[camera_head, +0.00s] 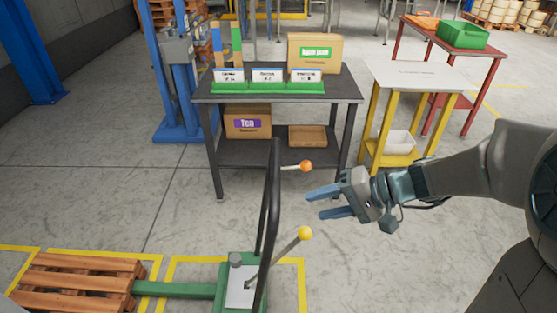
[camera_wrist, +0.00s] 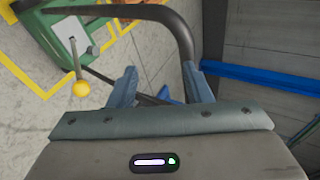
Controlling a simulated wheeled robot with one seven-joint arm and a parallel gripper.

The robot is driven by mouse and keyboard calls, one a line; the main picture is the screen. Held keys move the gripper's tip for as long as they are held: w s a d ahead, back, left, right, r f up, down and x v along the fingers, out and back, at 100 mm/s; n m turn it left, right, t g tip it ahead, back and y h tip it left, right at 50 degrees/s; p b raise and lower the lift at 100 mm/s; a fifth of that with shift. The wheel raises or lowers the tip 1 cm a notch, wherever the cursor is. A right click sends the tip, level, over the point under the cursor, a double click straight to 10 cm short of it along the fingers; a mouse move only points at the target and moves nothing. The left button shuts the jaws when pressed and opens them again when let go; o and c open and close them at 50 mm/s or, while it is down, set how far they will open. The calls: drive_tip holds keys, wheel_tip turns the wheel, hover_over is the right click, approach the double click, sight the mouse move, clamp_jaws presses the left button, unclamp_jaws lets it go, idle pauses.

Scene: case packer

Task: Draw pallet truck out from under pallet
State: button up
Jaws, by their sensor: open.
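The pallet truck has a green body (camera_head: 232,270), a tall black loop handle (camera_head: 271,205) and a lever with a yellow knob (camera_head: 305,233). A short lever with an orange knob (camera_head: 306,166) sticks out right from the handle. A green fork (camera_head: 175,289) runs left to the wooden pallet (camera_head: 80,280); its far part is hidden there. My gripper (camera_head: 318,204) is open and empty, right of the handle, its blue fingers pointing at it. In the wrist view, the black handle (camera_wrist: 186,45) curves ahead of my gripper (camera_wrist: 160,85), and the yellow knob (camera_wrist: 81,88) is at left.
A dark table (camera_head: 345,92) with signs and boxes stands behind the truck. A white-topped yellow stand (camera_head: 420,75) and a red table (camera_head: 480,57) are at back right. A blue post machine (camera_head: 180,90) is behind left. Yellow floor lines (camera_head: 178,259) mark bays. Floor right of the truck is clear.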

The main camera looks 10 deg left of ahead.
drive_tip(key=w+a+m+t+y+b, duration=0.1)
drive_tip(key=w+a+t+y, duration=0.2)
drive_tip(key=w, duration=0.5)
drive_tip(key=w+a+f+y, duration=0.1)
drive_tip(key=a+f, duration=0.1)
drive_tip(key=a, duration=0.9)
drive_tip(key=shift+w+a+p, duration=0.35)
drive_tip(key=shift+p, duration=0.1)
drive_tip(key=shift+c, duration=0.4)
